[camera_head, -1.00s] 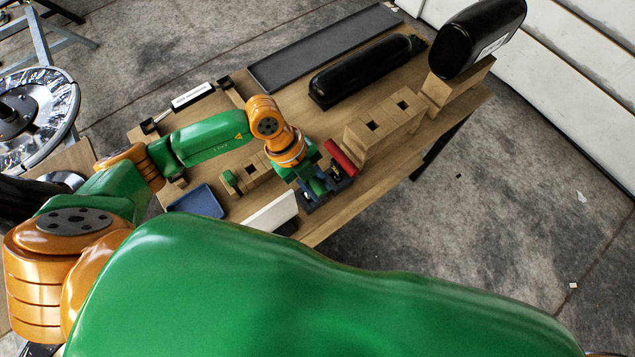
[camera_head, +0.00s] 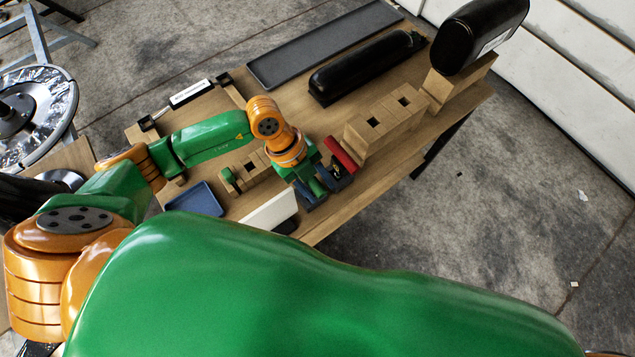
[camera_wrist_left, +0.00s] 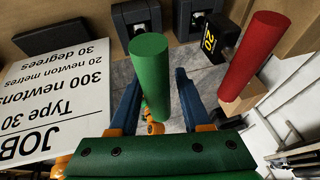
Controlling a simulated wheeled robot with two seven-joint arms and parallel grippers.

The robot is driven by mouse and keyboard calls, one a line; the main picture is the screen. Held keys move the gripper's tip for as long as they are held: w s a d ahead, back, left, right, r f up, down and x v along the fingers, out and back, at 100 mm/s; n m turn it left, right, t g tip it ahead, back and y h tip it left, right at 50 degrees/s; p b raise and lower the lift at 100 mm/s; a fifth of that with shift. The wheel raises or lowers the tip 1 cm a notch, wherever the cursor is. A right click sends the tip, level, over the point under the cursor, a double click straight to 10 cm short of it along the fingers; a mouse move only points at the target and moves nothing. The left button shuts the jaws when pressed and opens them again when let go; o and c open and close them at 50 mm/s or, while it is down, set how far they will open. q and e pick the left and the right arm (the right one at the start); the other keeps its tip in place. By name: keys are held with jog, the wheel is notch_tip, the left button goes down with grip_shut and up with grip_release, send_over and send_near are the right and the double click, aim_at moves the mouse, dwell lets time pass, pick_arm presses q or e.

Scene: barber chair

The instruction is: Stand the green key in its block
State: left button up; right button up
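The green key (camera_wrist_left: 150,75) is a plain green cylinder. In the left wrist view it lies between the two blue fingers of my left gripper (camera_wrist_left: 158,100), nearer the left finger, with a gap on the right. The gripper looks open around it. In the head view the gripper (camera_head: 324,187) is low over the table's front edge, with the key (camera_head: 318,187) partly hidden between its fingers. A small notched wooden block (camera_head: 255,166) with a green piece at its left end stands left of the gripper. I cannot tell which block is the key's. My right gripper is out of view.
A red cylinder (camera_head: 340,155) is close beside the gripper, also in the wrist view (camera_wrist_left: 255,55). Wooden blocks with square holes (camera_head: 385,125) stand to the right. A white printed sign (camera_head: 270,212) and a blue tray (camera_head: 196,199) are at the front left. Black weights (camera_wrist_left: 140,17) are near.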

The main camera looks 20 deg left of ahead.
pick_arm(q)
jog(key=shift+o, duration=0.6)
